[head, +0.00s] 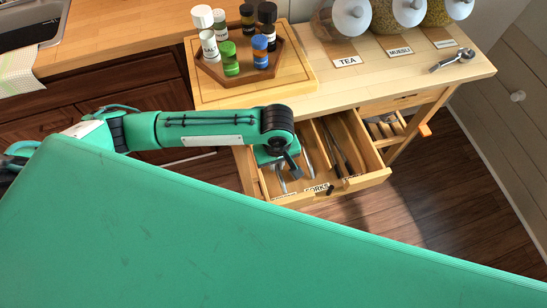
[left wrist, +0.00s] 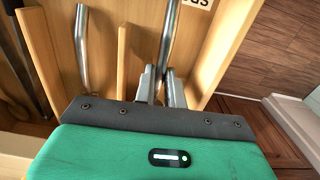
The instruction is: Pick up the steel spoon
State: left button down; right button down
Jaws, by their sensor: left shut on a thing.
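The steel spoon (left wrist: 168,38) shows in the left wrist view as a shiny handle running up from between my fingers. It lies in the end compartment of the open drawer (left wrist: 240,25), by a partly cut-off label; its other end is hidden by my gripper. My left gripper (left wrist: 160,88) is shut on the handle, low in the compartment. In the head view my left gripper (head: 289,168) reaches down into the left part of the drawer (head: 372,181), and a bit of steel handle (head: 281,183) shows beside it. My right gripper is out of view.
Wooden dividers (left wrist: 122,60) stand close beside my gripper, with another steel handle (left wrist: 82,45) one compartment over. A tray with spice jars (head: 231,58), lidded jars (head: 350,18) and a metal scoop (head: 452,60) are on the counter.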

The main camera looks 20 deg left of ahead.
aim_at(278, 170)
pick_arm(q)
jog(key=shift+s+d, duration=0.7)
jog(key=shift+s, duration=0.1)
notch_tip(278, 170, up, 14)
jog(key=shift+w+a, duration=0.15)
jog(key=shift+w+a, duration=0.1)
